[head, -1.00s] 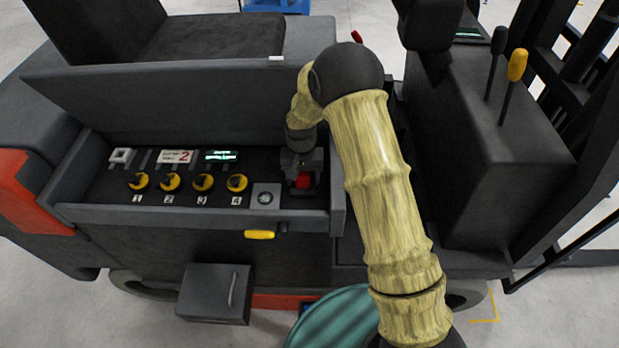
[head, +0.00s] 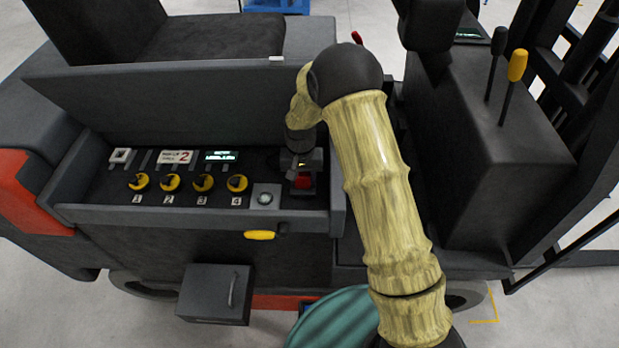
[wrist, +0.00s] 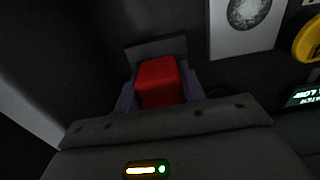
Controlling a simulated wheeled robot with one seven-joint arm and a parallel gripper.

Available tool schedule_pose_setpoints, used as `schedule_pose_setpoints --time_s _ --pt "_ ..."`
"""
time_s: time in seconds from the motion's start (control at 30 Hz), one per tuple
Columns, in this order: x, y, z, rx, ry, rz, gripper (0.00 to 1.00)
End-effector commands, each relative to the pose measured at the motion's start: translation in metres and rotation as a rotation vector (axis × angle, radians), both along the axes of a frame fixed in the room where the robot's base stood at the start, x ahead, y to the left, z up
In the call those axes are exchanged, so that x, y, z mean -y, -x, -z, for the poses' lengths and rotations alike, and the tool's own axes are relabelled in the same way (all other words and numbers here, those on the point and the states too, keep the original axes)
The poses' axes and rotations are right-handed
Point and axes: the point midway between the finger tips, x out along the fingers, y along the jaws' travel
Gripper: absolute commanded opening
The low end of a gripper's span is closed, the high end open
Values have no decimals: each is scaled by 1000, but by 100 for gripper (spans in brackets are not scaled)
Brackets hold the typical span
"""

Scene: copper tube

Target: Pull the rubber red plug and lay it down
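The red plug (wrist: 160,82) is a block-shaped piece between the two fingers of my gripper (wrist: 161,92) in the wrist view. The fingers lie along its left and right sides with no clear gap. In the head view the red plug (head: 303,181) shows low at the right end of the control panel, under my gripper (head: 302,172). A dark grey plate stands just beyond the plug in the wrist view. Whether the plug is still seated is hidden.
The panel tray (head: 190,216) holds several yellow knobs (head: 171,182), a small lit display (head: 221,156) and a square plate with a round button (head: 264,198) left of the plug. A raised lid (head: 170,105) stands behind. A grey box (head: 215,293) hangs below the front.

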Motion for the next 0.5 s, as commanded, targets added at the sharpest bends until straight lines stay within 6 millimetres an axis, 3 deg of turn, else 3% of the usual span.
schedule_pose_setpoints --time_s 0.03,0.13,0.5 --pt "0 0 0 0 0 0 23" --pt "0 0 0 0 0 0 3" --pt "0 0 -10 1 0 0 3"
